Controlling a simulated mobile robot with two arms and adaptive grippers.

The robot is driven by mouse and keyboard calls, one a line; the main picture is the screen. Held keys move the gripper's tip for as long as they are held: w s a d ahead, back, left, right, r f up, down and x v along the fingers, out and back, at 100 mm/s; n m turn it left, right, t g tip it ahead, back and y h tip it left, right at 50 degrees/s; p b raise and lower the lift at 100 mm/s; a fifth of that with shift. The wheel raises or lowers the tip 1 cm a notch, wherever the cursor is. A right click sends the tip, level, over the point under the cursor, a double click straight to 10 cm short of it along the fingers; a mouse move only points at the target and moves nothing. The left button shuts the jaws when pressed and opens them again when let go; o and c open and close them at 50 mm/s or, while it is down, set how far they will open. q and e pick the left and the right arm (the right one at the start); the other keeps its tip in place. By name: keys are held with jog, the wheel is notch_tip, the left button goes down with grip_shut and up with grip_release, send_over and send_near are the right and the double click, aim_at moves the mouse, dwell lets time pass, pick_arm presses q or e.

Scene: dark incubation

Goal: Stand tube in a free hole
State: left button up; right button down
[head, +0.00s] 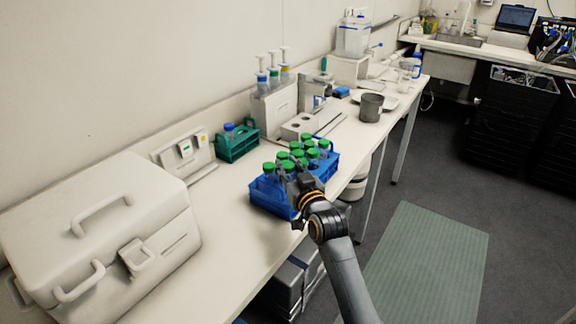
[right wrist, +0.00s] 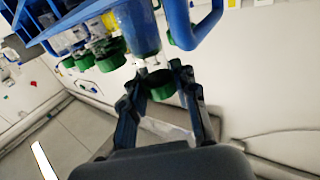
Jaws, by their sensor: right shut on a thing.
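A blue rack (head: 268,204) stands near the front edge of the bench and holds several clear tubes with green caps (head: 297,154). My right gripper (head: 289,181) is at the near side of the rack, in front of its tubes. In the right wrist view, its two fingers (right wrist: 160,82) are closed around a tube at its green cap (right wrist: 162,90). The held tube's lower part is close to the blue rack (right wrist: 178,18); I cannot tell whether it sits in a hole. The gripper hides part of the rack. My left gripper is not in view.
A green rack (head: 236,148) with a blue-capped bottle stands behind, to the left. A large white case (head: 100,225) fills the bench's left end. A pipette stand (head: 275,100) and a grey beaker (head: 371,107) stand farther back. Bare bench lies between case and blue rack.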

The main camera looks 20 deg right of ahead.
jog(key=shift+f, duration=0.35)
jog(key=c, duration=1)
grip_release()
jog(key=shift+c, duration=0.2)
jog(key=shift+r, duration=0.15)
jog(key=shift+r, duration=0.35)
jog(key=s+b, duration=0.1)
jog(key=s, duration=1.1)
jog(key=shift+d+r, duration=0.15)
jog(key=shift+d, duration=0.3)
